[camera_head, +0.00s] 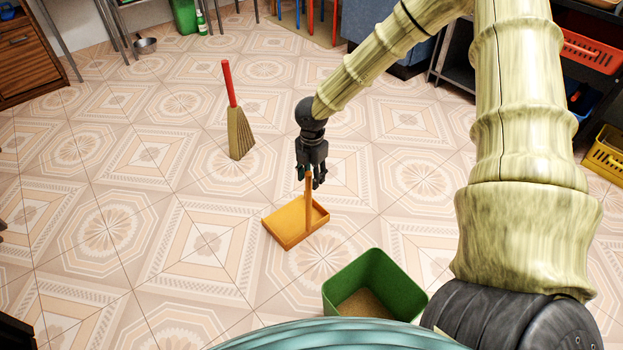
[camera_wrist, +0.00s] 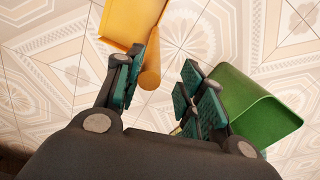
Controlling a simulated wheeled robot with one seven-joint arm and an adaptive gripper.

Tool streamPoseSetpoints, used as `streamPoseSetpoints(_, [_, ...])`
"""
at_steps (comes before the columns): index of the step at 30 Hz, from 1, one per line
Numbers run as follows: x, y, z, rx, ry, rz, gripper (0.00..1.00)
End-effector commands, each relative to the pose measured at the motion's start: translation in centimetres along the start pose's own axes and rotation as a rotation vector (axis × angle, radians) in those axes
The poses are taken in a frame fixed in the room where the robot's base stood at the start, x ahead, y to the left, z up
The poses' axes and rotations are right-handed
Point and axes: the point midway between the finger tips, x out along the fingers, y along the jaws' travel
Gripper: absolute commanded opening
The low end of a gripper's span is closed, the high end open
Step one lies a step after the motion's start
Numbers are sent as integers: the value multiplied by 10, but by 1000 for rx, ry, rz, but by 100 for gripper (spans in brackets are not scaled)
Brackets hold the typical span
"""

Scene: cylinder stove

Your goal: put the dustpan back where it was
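The orange dustpan (camera_head: 282,226) appears to rest on the tiled floor with its handle (camera_head: 308,203) upright. My gripper (camera_head: 312,181) is pointed down at the top of this handle. In the wrist view, the dustpan (camera_wrist: 131,22) is at the top and its rounded handle end (camera_wrist: 149,77) lies between the fingers. The handle is close against the left finger, and a clear gap separates it from the right finger. My gripper (camera_wrist: 168,86) is open there. Whether the left finger touches the handle is hard to tell.
A green bin (camera_head: 374,282) with brown contents stands in front, right of the dustpan; it also shows in the wrist view (camera_wrist: 255,110). A red-handled broom (camera_head: 238,130) stands upright behind left. A metal pan (camera_head: 145,45) lies far left. Floor left of the dustpan is clear.

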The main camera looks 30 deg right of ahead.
Motion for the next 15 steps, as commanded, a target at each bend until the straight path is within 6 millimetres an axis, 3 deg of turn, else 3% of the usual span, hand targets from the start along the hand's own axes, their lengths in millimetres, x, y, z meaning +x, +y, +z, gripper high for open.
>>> streamPoseSetpoints(1, [-16, 1, 0, 1, 0, 3, 39])
streamPoseSetpoints(6, [-47, 1, 0, 1, 0, 2, 39])
streamPoseSetpoints(15, [-82, 0, 0, 0, -1, 1, 39])
